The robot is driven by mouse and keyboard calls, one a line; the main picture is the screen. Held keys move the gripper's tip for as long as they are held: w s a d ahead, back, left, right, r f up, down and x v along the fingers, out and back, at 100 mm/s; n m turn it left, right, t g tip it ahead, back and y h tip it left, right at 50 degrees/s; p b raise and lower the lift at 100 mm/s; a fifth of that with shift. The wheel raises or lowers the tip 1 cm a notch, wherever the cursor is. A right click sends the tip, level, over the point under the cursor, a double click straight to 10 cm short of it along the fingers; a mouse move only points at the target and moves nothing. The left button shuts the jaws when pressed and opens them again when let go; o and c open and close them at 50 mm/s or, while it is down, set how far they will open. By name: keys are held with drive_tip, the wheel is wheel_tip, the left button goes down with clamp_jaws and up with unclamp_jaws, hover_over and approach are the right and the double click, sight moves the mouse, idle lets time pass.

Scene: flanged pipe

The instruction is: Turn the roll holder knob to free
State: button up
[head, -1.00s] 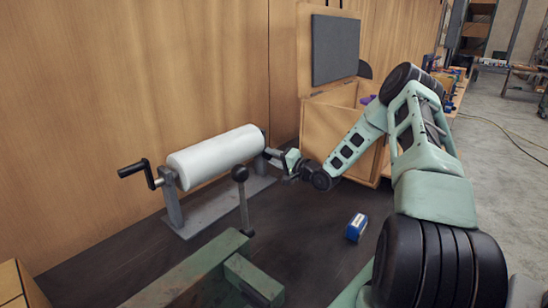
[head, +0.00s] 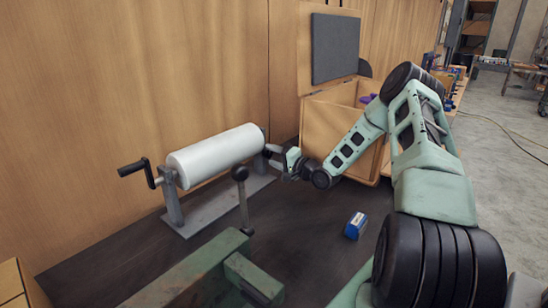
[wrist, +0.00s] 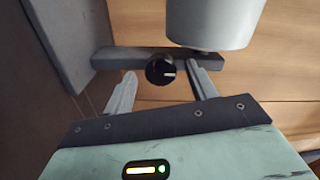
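The roll holder (head: 210,212) stands on the dark bench by the wooden wall, with a white roll (head: 215,155) across its two posts and a black crank at its left end. In the wrist view, the black round knob (wrist: 161,72) with a white mark sits on the grey end post (wrist: 116,58). The mark points to the right. My gripper (wrist: 162,70) is open, one finger on each side of the knob, with gaps showing between. In the head view, my gripper (head: 274,157) is at the roll holder's right end and hides the knob.
A black-knobbed lever (head: 241,190) stands up in front of the roll holder, beside a green metal vise-like piece (head: 190,275). A blue and white box (head: 355,226) lies on the bench to the right. An open wooden box (head: 330,128) stands behind my gripper.

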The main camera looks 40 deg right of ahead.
drive_tip(key=shift+s, duration=0.1)
drive_tip(key=s+d+b, duration=0.2)
drive_tip(key=s+b, duration=0.1)
drive_tip(key=s, duration=1.4)
drive_tip(key=shift+d, duration=0.15)
